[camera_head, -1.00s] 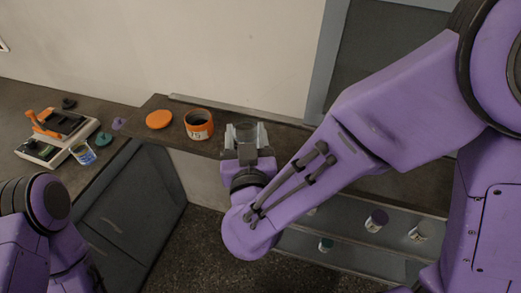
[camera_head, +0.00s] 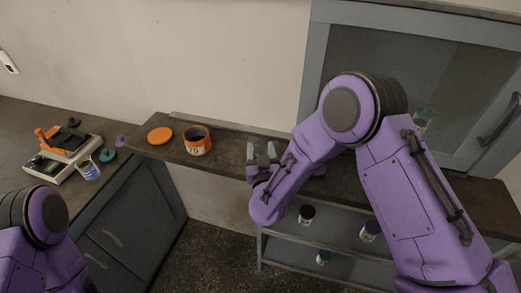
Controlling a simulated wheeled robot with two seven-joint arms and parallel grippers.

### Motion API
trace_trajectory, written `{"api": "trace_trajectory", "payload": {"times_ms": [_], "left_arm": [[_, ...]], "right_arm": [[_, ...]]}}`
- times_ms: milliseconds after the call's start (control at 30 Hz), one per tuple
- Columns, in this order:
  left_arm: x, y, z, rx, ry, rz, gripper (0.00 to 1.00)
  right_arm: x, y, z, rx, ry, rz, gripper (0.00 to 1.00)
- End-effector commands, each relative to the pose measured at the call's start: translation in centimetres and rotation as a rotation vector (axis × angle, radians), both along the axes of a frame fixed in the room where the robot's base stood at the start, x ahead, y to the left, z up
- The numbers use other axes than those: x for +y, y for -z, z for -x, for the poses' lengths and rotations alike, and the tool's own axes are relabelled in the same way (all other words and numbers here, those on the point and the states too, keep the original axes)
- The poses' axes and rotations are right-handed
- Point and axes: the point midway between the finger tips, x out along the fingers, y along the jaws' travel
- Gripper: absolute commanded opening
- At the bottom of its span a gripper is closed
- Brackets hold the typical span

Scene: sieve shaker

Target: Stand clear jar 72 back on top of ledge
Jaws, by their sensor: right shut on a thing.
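My right gripper (camera_head: 261,156) is at the ledge (camera_head: 223,152), near its front edge and right of the orange jar. It is shut on the clear jar (camera_head: 262,150), of which only a small glassy part shows between the fingers. The jar looks upright, but its number is hidden, and I cannot tell whether its base touches the ledge top. My left arm shows at the lower left, but its gripper is out of view.
An open orange jar (camera_head: 197,141) with a number label and an orange lid (camera_head: 160,136) are on the ledge. Lower shelves (camera_head: 290,252) hold several small jars. A glass-fronted cabinet (camera_head: 400,80) is at right. An orange-topped device (camera_head: 62,155) and a blue-labelled cup (camera_head: 88,170) are on the left counter.

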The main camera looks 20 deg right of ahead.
Motion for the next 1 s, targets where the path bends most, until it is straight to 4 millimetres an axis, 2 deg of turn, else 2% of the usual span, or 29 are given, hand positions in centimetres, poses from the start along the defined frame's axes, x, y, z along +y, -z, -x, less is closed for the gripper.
{"api": "trace_trajectory", "payload": {"times_ms": [333,367,433,700,800,867,1000], "left_arm": [[0.0,0.6,0.0,0.0,0.0,0.0,0.83],[0.0,0.5,0.0,0.0,0.0,0.0,0.83],[0.0,0.4,0.0,0.0,0.0,0.0,0.83],[0.0,0.4,0.0,0.0,0.0,0.0,0.83],[0.0,-0.4,0.0,0.0,0.0,0.0,0.83],[0.0,0.6,0.0,0.0,0.0,0.0,0.83],[0.0,1.9,0.0,0.0,0.0,0.0,0.83]], "right_arm": [[0.0,0.5,0.0,-0.001,0.001,-0.001,0.15],[0.0,0.5,0.0,0.0,0.001,-0.001,0.59],[0.0,0.4,0.0,0.0,0.001,-0.001,0.81],[0.0,0.3,0.0,0.0,0.001,-0.001,0.81],[0.0,-0.6,0.1,0.0,0.001,-0.002,0.81],[0.4,0.2,1.2,0.001,-0.003,0.0,0.81],[1.1,0.3,4.7,0.001,-0.005,0.004,0.81]]}}
